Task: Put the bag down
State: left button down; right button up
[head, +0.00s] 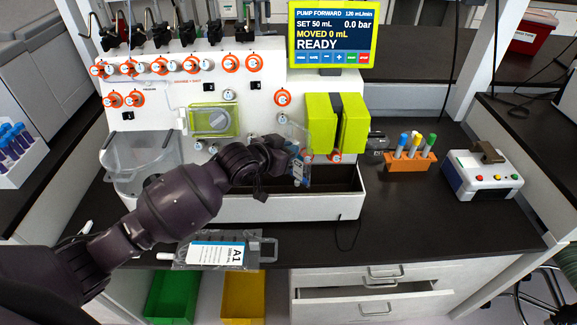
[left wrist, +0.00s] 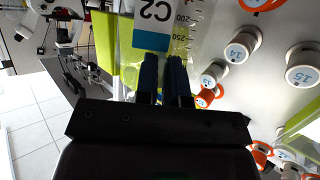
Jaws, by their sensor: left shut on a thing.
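My left gripper (head: 287,157) is in front of the white cell processor (head: 290,205), above its open front trough. It is shut on a clear bag (head: 299,134) with a blue and white label. In the left wrist view, the two fingertips (left wrist: 163,62) pinch the lower edge of this bag (left wrist: 185,20), whose label reads C2. The arm and gripper hide part of the bag in the head view. A second clear bag (head: 212,252), labelled A1, lies flat at the counter's front edge. My right gripper is out of view.
The pump screen (head: 333,31) reads READY. Yellow-green blocks (head: 350,124) stand right of the held bag. An orange tube rack (head: 410,161) and a small white device (head: 483,174) stand on the dark counter (head: 430,225). Bare counter lies front right. A drawer (head: 370,305) below is partly open.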

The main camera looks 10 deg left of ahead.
aim_at(294, 165)
pick_arm(q)
notch_tip(294, 165, down, 5)
jog(key=shift+w+f, duration=0.25)
jog(key=shift+f, duration=0.15)
jog(key=c, duration=1.2)
grip_release()
jog(key=shift+f, duration=0.1)
